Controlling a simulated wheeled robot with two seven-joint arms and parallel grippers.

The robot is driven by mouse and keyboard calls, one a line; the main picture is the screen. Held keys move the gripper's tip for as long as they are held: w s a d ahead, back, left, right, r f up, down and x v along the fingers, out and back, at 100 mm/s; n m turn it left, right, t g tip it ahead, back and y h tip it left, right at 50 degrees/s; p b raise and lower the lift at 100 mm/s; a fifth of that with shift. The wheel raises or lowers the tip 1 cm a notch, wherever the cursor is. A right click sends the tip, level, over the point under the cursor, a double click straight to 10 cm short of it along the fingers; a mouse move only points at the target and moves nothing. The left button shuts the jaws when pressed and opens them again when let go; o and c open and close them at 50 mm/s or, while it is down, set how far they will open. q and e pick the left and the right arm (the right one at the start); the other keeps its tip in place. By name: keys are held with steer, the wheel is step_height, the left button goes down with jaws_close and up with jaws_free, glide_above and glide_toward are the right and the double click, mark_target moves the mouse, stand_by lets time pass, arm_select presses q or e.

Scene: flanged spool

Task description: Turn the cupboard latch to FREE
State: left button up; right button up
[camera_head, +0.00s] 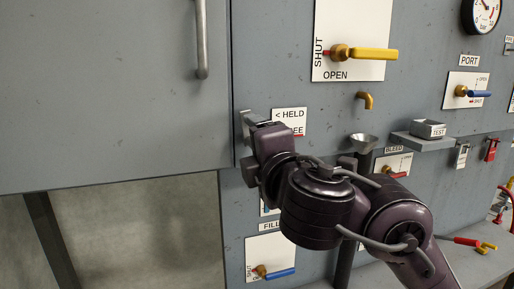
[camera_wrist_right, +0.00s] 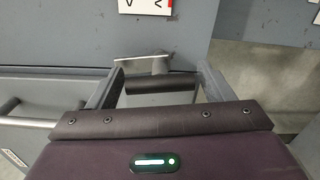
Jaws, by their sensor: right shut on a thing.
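The cupboard latch is mostly hidden behind my right gripper (camera_head: 262,130) in the head view; a grey metal piece of it (camera_head: 246,122) shows at the gripper's left, by the door's edge. The label plate (camera_head: 289,117) beside it reads HELD with a left arrow, and FREE, partly covered. In the right wrist view my right gripper (camera_wrist_right: 160,87) has its fingers at both ends of a dark round bar (camera_wrist_right: 162,86), the latch's handle, with a metal arm (camera_wrist_right: 142,66) behind it. I cannot tell the latch's exact angle. My left gripper is not in view.
The cupboard door (camera_head: 110,90) with its vertical handle (camera_head: 202,45) fills the left. A yellow lever (camera_head: 365,54), a spout (camera_head: 366,100) and a funnel (camera_head: 362,142) lie right of the gripper. A blue-handled valve (camera_head: 275,273) is below. Open floor shows under the door.

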steer(key=shift+f+m, duration=0.1)
steer(key=shift+m, duration=0.6)
steer(key=o, duration=0.9)
steer(key=shift+s, duration=0.1)
steer(key=p+v, duration=0.1)
steer(key=v, duration=0.6)
steer(key=shift+s, duration=0.25)
steer(key=shift+d, duration=0.1)
